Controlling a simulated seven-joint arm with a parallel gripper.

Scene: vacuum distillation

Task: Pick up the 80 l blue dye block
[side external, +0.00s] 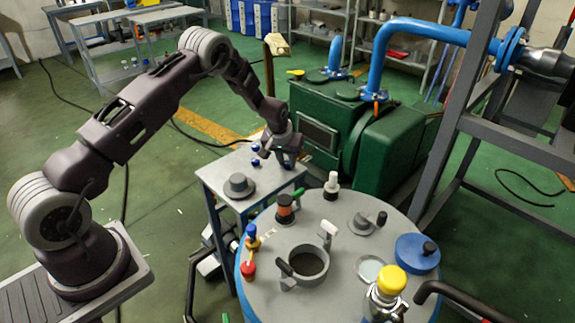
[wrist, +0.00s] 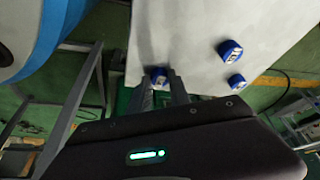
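Three small blue blocks with pale markings sit on the grey table top (side external: 228,168); the markings are too small to read, so I cannot tell which is the 80 l one. In the wrist view, one block (wrist: 158,77) is at the table's near edge, between or just beyond the fingertips of my gripper (wrist: 161,82). The other two blocks (wrist: 229,50) (wrist: 236,82) lie to the right. In the side view my gripper (side external: 284,163) is low over the table's far right corner, fingers down and apart. Whether they touch the block is hidden.
A grey round fitting (side external: 239,185) stands on the same table. A large round vessel (side external: 330,235) with several valves and knobs is close in front. Green machinery (side external: 330,125) stands just behind the table.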

